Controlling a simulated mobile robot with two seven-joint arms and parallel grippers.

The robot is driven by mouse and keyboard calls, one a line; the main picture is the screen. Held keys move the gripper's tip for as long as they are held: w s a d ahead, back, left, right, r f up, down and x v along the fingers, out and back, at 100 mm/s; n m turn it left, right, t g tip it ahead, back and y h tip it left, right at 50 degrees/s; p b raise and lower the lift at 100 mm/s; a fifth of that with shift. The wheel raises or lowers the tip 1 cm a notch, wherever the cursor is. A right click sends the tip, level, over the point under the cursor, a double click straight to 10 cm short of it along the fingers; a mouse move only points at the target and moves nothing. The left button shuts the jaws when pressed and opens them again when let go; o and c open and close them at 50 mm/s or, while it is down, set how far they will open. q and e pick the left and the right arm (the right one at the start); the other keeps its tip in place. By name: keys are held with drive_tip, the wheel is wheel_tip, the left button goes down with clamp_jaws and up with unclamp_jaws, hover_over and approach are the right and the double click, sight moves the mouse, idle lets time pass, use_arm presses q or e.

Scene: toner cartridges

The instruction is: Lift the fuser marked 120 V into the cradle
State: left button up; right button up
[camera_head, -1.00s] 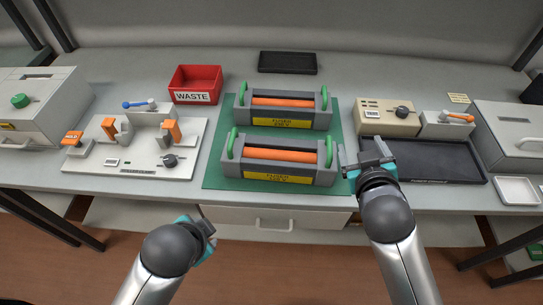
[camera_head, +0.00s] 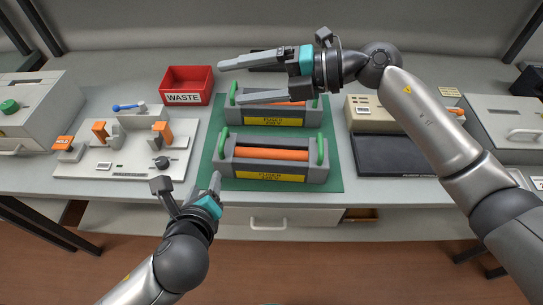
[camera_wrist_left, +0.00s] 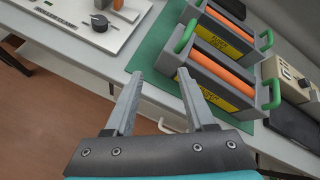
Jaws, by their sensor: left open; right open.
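Two grey fusers with orange rollers, green end handles and yellow labels lie one behind the other on a green mat (camera_head: 208,180). The front fuser (camera_head: 228,165) is fully visible; the back fuser (camera_head: 313,117) is partly covered by my right gripper (camera_head: 231,82). The voltage figures are too small to read surely. My right gripper is open above the back fuser, fingers pointing left. My left gripper (camera_head: 187,182) is open and empty at the table's front edge, left of the front fuser; it also shows in the left wrist view (camera_wrist_left: 159,74).
A red WASTE bin (camera_head: 185,98) stands behind the fixture. A beige device (camera_head: 368,115) and a dark tray (camera_head: 388,163) lie right of the mat, partly behind my right arm. Grey machines stand at the far left (camera_head: 40,105) and far right (camera_head: 500,125).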

drive_tip(key=w+d+f+h, duration=0.3)
drive_tip(key=d+f+h, duration=0.35)
drive_tip(key=d, duration=0.25)
drive_tip(key=r+g+h, duration=0.1)
drive_tip(key=h, duration=0.5)
hover_over(325, 144)
drive_tip(key=s+d, duration=0.2)
drive_tip(key=d, duration=0.1)
use_arm(q)
drive_tip(key=r+m+t, duration=0.1)
drive_tip(key=m, duration=0.2)
drive_tip(key=d+r+m, duration=0.1)
drive_tip(key=m, duration=0.2)
drive_tip(key=w+d+r+m+t+h, duration=0.1)
drive_tip(key=m, duration=0.2)
drive_tip(key=shift+r+m+t, duration=0.2)
drive_tip(key=shift+m+t, duration=0.1)
use_arm(e)
drive_tip(key=shift+a+r+m, duration=0.1)
drive_tip(key=shift+a+m, duration=0.05)
drive_tip(key=shift+m, duration=0.15)
use_arm(q)
drive_tip(key=x, duration=1.5)
drive_tip(key=shift+w, duration=0.15)
use_arm(e)
drive_tip(key=x, duration=1.5)
